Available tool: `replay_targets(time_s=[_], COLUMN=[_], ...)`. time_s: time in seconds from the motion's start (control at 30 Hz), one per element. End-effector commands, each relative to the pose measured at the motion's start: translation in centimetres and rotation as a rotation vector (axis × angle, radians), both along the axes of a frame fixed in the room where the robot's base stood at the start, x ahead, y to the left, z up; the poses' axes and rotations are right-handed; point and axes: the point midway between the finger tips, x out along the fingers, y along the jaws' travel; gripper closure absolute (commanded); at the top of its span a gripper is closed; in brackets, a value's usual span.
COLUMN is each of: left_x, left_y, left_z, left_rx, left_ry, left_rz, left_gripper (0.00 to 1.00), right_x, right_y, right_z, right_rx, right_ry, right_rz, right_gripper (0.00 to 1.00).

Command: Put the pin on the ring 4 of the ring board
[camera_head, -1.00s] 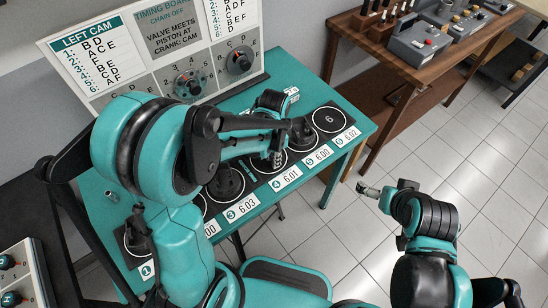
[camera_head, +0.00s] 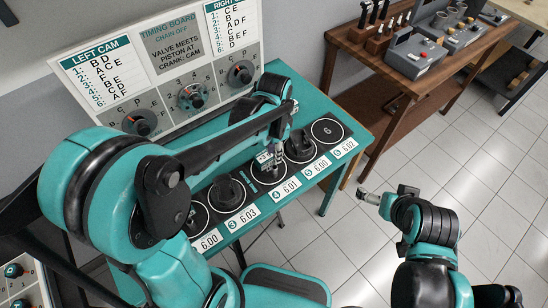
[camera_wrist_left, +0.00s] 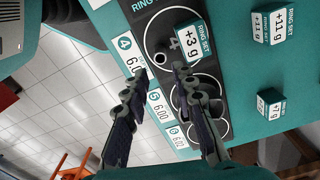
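The black ring board (camera_head: 254,207) lies along the front of the teal table. Ring 4 (camera_wrist_left: 150,40), by the label with 4, is partly covered by my left gripper in the head view. My left gripper (camera_wrist_left: 160,73) is over the ring 4 area with its fingers apart. Just beyond the fingertips a small dark grey round end (camera_wrist_left: 160,58) shows within ring 4; I cannot tell for sure that it is the pin. A ring set box marked +3 g (camera_wrist_left: 190,43) is beside it. My right gripper (camera_head: 366,196) is over the floor, too small to read.
Dark pistons stand on ring 3 (camera_head: 227,193) and ring 5 (camera_head: 299,147); ring 6 (camera_head: 327,130) is bare. More ring set boxes (camera_wrist_left: 268,27) are on the teal table. The timing board (camera_head: 165,70) stands behind. A wooden bench (camera_head: 378,62) is at the right.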

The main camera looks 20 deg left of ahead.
Motion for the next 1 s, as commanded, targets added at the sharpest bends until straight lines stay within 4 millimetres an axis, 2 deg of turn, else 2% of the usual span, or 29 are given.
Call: replay_targets(time_s=[0.03,0.27,0.6,0.8,1.0], left_x=[0.0,-0.7,-5.6,-8.4,-9.9], left_y=[0.0,0.3,2.7,3.8,4.4], left_z=[0.8,2.5,6.4,7.2,7.2], left_rx=[0.0,-0.004,-0.083,-0.175,-0.248], left_ry=[0.0,-0.031,-0.301,-0.464,-0.558], left_rz=[0.0,0.042,0.427,0.658,0.797], left_gripper=[0.74,0.74,0.74,0.74,0.74], right_x=[0.0,0.0,0.0,0.0,0.0], right_y=[0.0,0.0,0.0,0.0,0.0], right_z=[0.3,0.5,0.5,0.5,0.5], right_rx=[0.0,0.0,0.0,0.0,0.0], right_ry=[0.0,0.0,0.0,0.0,0.0], right_rz=[0.0,0.0,0.0,0.0,0.0], right_gripper=[0.0,0.0,0.0,0.0,0.0])
